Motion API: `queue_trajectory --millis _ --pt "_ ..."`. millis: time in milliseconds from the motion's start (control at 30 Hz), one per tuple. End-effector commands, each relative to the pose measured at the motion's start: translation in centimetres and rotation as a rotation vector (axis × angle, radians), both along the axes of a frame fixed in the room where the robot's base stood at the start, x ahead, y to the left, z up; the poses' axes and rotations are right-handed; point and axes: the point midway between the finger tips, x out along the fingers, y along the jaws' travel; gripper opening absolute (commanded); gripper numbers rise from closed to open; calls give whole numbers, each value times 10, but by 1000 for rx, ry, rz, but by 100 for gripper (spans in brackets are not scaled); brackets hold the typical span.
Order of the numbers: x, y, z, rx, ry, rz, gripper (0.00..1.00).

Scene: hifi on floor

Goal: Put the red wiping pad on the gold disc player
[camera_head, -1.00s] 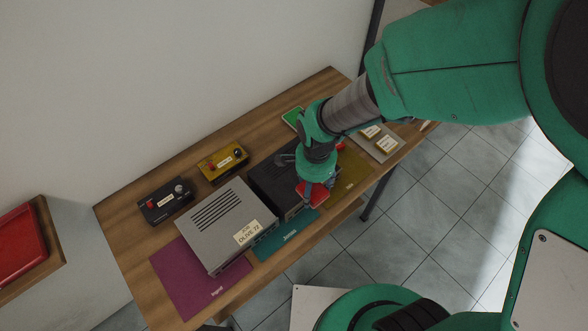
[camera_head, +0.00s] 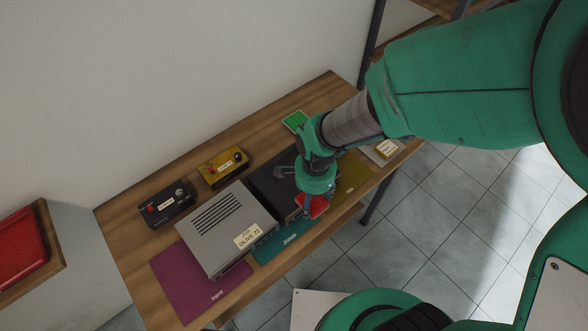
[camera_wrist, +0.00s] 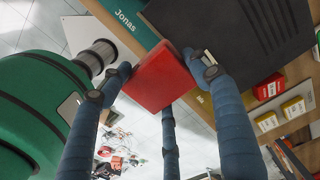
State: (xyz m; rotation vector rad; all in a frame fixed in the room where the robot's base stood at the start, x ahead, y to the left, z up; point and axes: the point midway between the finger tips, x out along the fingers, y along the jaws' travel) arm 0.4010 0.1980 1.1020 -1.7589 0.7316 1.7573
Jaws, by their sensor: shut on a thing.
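The red wiping pad (camera_head: 313,206) is held in my gripper (camera_head: 316,208), over the front of a black hi-fi unit (camera_head: 263,181). In the wrist view the pad (camera_wrist: 160,77) is a red block pinched between blue-grey fingers (camera_wrist: 165,75), beside the black unit's edge (camera_wrist: 225,30). A small gold box (camera_head: 222,167) with a label and a reddish knob stands at the back of the table; it is the only gold-coloured device I see, and I cannot tell whether it is a disc player. My gripper is to its right and nearer the front.
A grey unit (camera_head: 222,229) labelled OLIVE-72 stands left of the black one. A small black box (camera_head: 166,203) is behind it. Purple (camera_head: 178,281), teal (camera_head: 277,247) and yellow (camera_head: 353,168) mats lie along the wooden table (camera_head: 128,222).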

Motion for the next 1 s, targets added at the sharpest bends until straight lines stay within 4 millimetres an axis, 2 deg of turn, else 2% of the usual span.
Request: queue_trajectory --millis 700,1000 --pt "101 50 -10 0 0 0 36" --pt "129 63 -13 0 0 0 36"
